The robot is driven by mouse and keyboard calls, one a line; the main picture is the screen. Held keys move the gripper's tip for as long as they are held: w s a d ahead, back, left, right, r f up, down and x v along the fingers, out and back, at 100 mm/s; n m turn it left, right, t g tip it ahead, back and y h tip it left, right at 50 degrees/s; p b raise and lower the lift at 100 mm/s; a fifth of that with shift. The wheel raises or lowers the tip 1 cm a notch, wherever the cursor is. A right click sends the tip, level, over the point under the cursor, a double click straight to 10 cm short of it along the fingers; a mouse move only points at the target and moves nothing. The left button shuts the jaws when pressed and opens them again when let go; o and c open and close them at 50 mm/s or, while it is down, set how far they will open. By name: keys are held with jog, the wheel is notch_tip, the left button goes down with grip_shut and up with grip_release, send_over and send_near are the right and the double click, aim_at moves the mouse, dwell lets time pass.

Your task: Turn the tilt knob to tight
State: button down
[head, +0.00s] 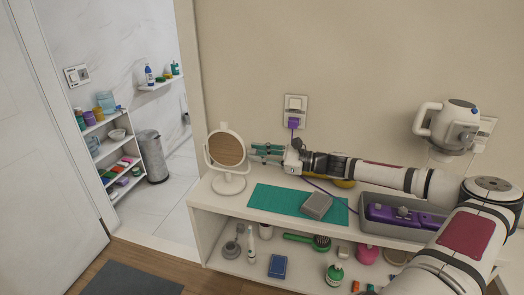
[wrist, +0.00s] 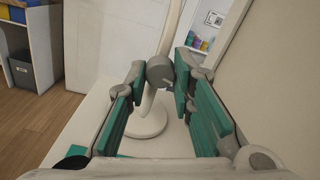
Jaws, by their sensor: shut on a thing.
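A round tabletop mirror (head: 226,149) on a white stand (head: 229,184) stands at the left end of the white counter. My gripper (head: 257,153) reaches it from the right, with its fingertips at the mirror's right side. In the wrist view, the grey round tilt knob (wrist: 160,72) sits on the side of the white mirror post, above the round base (wrist: 147,122). My green-padded fingers (wrist: 160,82) are on either side of the knob and shut on it. In the head view the fingers hide the knob. I cannot make out any tight marking.
A green mat (head: 275,204) with a grey block (head: 316,205) lies right of the mirror. A grey tray (head: 372,200) with purple items stands farther right. A purple plug (head: 293,123) is in the wall outlet, its cord hanging behind my arm. The lower shelf holds several items.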

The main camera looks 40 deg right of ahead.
jog(key=shift+n, duration=0.6)
jog(key=c, duration=1.4)
grip_release()
jog(key=shift+o, duration=0.2)
jog(key=v, duration=1.2)
